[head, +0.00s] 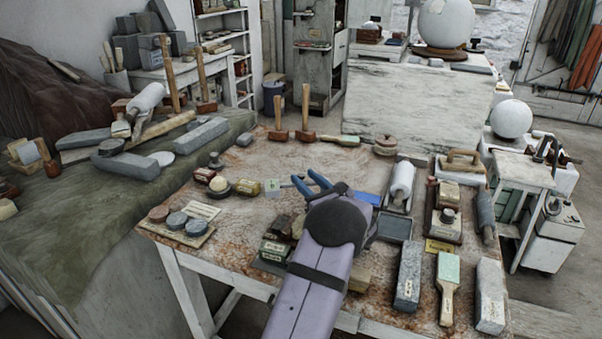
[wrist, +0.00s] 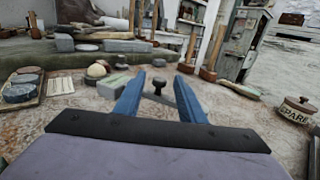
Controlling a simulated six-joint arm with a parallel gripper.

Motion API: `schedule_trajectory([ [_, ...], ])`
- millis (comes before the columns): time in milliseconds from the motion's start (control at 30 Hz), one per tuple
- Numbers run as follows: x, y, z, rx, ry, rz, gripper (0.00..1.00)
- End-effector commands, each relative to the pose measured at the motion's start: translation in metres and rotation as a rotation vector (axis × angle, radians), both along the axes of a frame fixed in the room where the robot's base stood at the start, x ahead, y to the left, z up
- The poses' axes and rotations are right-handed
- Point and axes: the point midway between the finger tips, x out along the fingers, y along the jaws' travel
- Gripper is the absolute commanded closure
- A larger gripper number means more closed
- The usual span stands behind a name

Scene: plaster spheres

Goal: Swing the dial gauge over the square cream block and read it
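My gripper (head: 309,180) is over the middle of the worktable, its two blue fingers apart with a gap between the tips. In the wrist view the fingers (wrist: 171,66) frame a small dark knob (wrist: 158,86) beyond them; I see nothing clamped. I cannot make out a dial gauge for certain, nor read any dial. My forearm hides part of the table.
Round discs (head: 172,220) lie on a board at the left. Small boxes (head: 275,250) sit beside my forearm. Stone blocks (head: 409,275), a green-headed brush (head: 447,285) and a white roller (head: 401,184) crowd the right. Mallets (head: 305,115) stand at the back. Bare tabletop shows behind the gripper.

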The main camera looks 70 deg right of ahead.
Motion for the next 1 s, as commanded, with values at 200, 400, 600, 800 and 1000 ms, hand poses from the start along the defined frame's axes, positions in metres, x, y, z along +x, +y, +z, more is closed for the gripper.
schedule_trajectory([
  [200,0.019,-0.014,0.001,0.0,0.0,0.001,0.64],
  [400,0.024,-0.018,0.0,0.0,0.0,0.0,0.64],
  [600,0.024,-0.018,0.0,0.0,-0.001,0.0,0.64],
  [800,0.024,-0.018,0.0,0.0,-0.001,0.0,1.0],
  [1000,0.024,-0.018,0.0,-0.001,-0.001,0.003,1.0],
])
